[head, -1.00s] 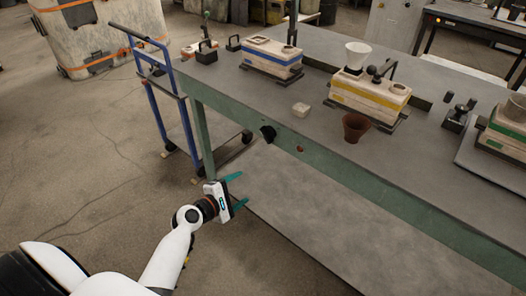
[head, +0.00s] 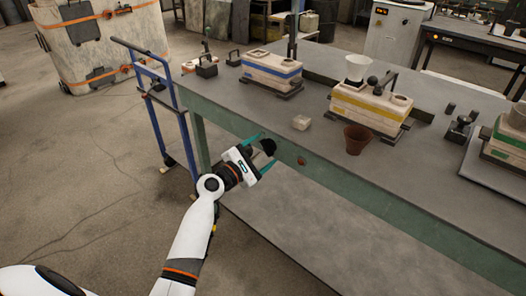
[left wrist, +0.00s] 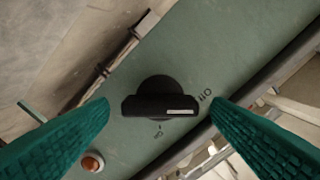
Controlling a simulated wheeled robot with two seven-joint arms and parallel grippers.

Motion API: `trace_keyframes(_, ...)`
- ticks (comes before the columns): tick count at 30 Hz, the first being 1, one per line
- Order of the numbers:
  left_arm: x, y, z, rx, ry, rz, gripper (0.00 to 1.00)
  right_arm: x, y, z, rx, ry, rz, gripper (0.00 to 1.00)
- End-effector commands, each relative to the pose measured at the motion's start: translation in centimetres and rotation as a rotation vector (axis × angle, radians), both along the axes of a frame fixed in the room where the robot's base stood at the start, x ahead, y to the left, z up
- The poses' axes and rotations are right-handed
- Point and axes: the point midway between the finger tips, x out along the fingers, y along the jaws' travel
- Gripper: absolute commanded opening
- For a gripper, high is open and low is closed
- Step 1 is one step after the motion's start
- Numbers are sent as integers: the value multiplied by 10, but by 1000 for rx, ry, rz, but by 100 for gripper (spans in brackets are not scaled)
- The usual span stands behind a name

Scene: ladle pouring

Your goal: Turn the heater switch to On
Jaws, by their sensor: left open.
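The heater switch is a black rotary knob (head: 267,147) on the green front edge of the workbench. In the left wrist view the knob (left wrist: 160,104) has a bar-shaped handle with a pale mark at its right end. Small dark lettering on the panel, seemingly "Off", sits beside that marked end, and another small label is below the knob. My left gripper (head: 262,152) is open, its green fingers on either side of the knob. In the wrist view both fingers appear apart from it. My right gripper is not in view.
An orange-red round button (head: 301,161) sits on the panel beside the knob and also shows in the wrist view (left wrist: 93,162). A brown cup (head: 357,139) and a small pale block (head: 301,122) stand on the workbench (head: 240,108). A blue cart (head: 155,105) stands at the left.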

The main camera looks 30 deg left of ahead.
Motion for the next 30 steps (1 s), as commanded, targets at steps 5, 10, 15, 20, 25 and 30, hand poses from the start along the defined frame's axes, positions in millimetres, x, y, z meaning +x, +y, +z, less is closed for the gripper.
trace_keyframes(5,8,-2,0,1,0,1,73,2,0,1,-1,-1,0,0)
trace_keyframes(10,9,-3,0,2,1,0,73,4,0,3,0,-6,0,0)
trace_keyframes(15,9,-3,0,2,1,0,56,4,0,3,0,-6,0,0)
trace_keyframes(20,9,-3,0,2,1,0,30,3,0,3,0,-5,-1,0)
trace_keyframes(25,8,-3,-1,8,-1,0,28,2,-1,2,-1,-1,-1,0)
trace_keyframes(30,8,-3,-1,48,-12,-1,28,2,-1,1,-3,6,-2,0)
